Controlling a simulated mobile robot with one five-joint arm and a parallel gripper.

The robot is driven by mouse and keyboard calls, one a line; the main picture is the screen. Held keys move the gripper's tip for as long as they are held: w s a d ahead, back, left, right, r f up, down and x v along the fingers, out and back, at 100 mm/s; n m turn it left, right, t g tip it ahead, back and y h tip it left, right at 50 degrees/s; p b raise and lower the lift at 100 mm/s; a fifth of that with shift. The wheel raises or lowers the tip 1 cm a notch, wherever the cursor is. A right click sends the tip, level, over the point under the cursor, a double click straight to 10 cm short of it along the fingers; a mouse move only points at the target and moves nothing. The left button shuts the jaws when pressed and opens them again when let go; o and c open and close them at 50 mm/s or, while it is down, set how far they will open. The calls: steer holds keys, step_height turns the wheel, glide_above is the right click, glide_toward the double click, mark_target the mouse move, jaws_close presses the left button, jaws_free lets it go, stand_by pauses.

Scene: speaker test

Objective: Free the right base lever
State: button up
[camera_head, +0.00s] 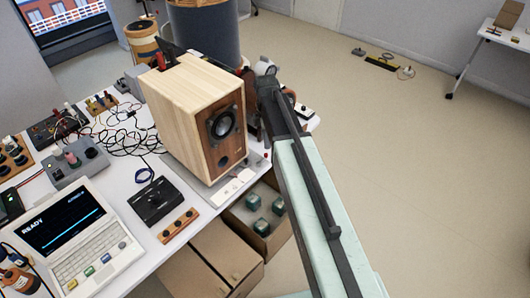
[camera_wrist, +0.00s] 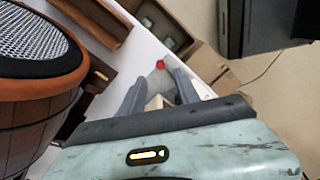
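A wooden speaker (camera_head: 205,120) stands upright on a pale base plate (camera_head: 232,188) at the table's right edge. A small red knob (camera_wrist: 160,64), possibly the right base lever's end, shows in the wrist view on a grey patch near the white table edge. My gripper (camera_wrist: 158,80) has its two grey fingers apart, with the red knob just beyond the tips and not visibly touched. A pale wooden piece shows between the finger bases. In the head view my arm reaches up along the speaker's right side; the fingers cannot be made out there.
A round mesh-topped wooden body (camera_wrist: 40,70) is close on the left in the wrist view. An open cardboard box (camera_head: 262,215) with green items sits below the table edge. A laptop (camera_head: 70,235) and a black box (camera_head: 157,200) are left. The floor at right is mostly clear.

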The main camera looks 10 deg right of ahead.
mark_target(266, 154)
step_height(266, 154, down, 8)
steer(key=b, duration=0.7)
steer(key=shift+b, duration=0.35)
steer(key=shift+r, duration=0.1)
jaws_close()
